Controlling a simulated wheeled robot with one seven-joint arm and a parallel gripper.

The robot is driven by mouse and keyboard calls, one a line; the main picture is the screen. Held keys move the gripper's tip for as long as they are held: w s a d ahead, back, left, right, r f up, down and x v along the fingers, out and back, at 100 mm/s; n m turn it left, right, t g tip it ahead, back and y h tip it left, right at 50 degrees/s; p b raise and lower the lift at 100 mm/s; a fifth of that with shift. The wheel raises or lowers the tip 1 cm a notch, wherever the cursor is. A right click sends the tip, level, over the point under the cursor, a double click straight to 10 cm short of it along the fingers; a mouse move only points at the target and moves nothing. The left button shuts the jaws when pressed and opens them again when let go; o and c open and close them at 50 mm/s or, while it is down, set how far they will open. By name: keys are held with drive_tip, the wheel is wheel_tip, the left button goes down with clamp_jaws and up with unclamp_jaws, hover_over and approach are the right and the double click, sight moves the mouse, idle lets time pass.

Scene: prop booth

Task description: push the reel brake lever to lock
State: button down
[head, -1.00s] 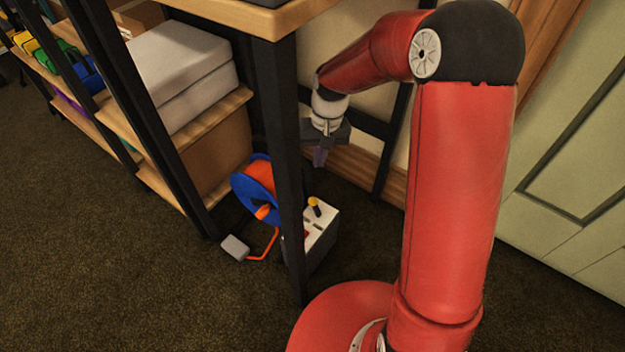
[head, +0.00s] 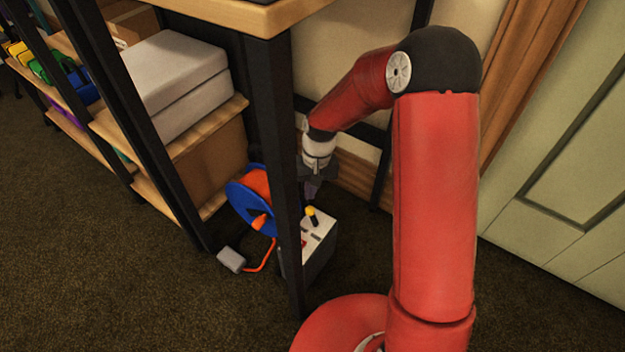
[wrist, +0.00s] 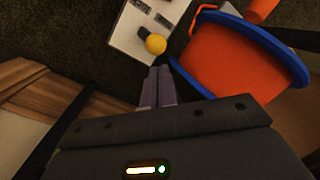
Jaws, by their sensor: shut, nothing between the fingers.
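The reel brake lever, a dark stick with a yellow knob (head: 311,212), stands on top of a light grey box (head: 322,241) on the floor. The knob also shows in the wrist view (wrist: 156,44), just beyond my fingertips. The reel has a blue rim and orange cable (head: 257,190) and stands left of the box, partly behind a black post. My gripper (head: 311,196) is shut and empty, pointing down just above and behind the lever. In the wrist view my closed fingers (wrist: 158,78) are close to the knob; I cannot tell whether they touch it.
A black shelf post (head: 286,160) stands in front of the reel and box. Shelves at left hold white boxes (head: 172,84) and a cardboard box (head: 212,165). An orange cord runs to a grey block (head: 231,259) on the floor. A pale green door (head: 560,150) is at right.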

drive_tip(key=shift+s+a+f, duration=0.1)
drive_tip(key=shift+f, duration=0.8)
drive_tip(key=shift+s+d+r+t+y, duration=0.35)
drive_tip(key=shift+s+d+t+y, duration=0.15)
drive_tip(key=shift+d+t+y, duration=0.25)
drive_tip(key=shift+s+d+r+t+y, duration=0.1)
drive_tip(key=shift+s+d+t+y, duration=0.2)
drive_tip(key=shift+y, duration=0.15)
drive_tip(key=shift+s+d+p, duration=0.5)
drive_tip(key=shift+s+d, duration=0.25)
drive_tip(key=shift+d, duration=0.05)
drive_tip(key=shift+s+d+f, duration=0.2)
drive_tip(key=shift+s+d, duration=0.3)
drive_tip(key=shift+d, duration=0.05)
drive_tip(key=shift+s+d+r+p, duration=0.4)
drive_tip(key=shift+d+p, duration=0.05)
drive_tip(key=shift+p, duration=0.2)
